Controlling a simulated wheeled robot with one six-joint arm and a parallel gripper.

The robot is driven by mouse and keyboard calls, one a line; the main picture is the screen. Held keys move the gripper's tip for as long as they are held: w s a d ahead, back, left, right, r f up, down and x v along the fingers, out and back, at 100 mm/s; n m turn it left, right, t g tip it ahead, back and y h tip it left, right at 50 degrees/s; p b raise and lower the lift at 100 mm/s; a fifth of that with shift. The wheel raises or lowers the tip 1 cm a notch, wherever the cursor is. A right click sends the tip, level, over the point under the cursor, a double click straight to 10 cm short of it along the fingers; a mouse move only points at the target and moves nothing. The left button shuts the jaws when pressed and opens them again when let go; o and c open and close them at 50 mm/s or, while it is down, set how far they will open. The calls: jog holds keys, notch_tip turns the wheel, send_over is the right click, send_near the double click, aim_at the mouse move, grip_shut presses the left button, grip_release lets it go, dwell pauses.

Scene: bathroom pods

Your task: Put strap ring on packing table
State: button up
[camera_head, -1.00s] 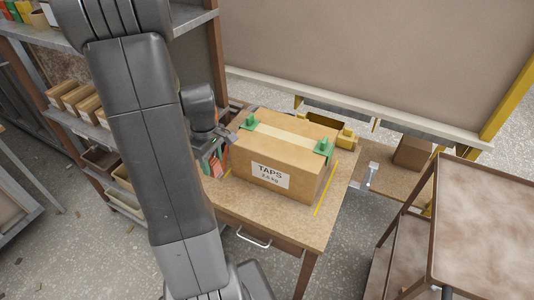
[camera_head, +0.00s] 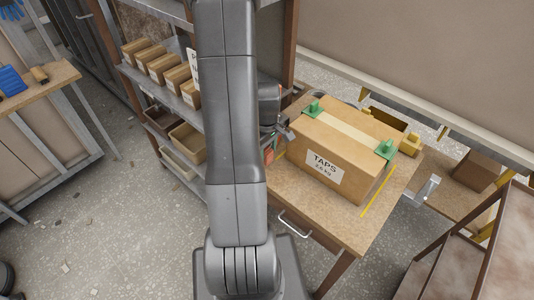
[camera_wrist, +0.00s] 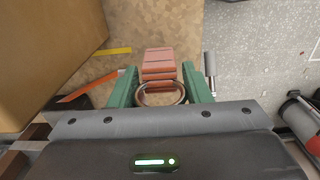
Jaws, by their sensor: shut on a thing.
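In the wrist view my gripper (camera_wrist: 160,92) has green fingers shut on the strap ring (camera_wrist: 160,99), a pale metal loop with a folded reddish strap (camera_wrist: 158,62) beyond it. A wooden table (camera_head: 338,213), bearing a large carton labelled TAPS (camera_head: 345,150), stands at the right in the head view. My gripper (camera_head: 271,150) is at this table's left edge, beside the carton, mostly hidden behind my arm. The wrist view shows the tabletop (camera_wrist: 185,25) behind the strap. I cannot tell from a label whether this is the packing table.
Another wooden table (camera_head: 60,76) with a blue item (camera_head: 11,80) stands at the far left. A shelf with several bins (camera_head: 160,65) is behind my arm. A brown-topped cart (camera_head: 505,235) stands at the right. Open floor (camera_head: 110,220) lies at the lower left.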

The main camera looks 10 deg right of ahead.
jog(key=shift+f, duration=1.1)
jog(key=shift+f, duration=0.2)
jog(key=o, duration=1)
jog(key=shift+r, duration=0.1)
notch_tip(320, 180, up, 12)
jog(key=shift+r, duration=0.1)
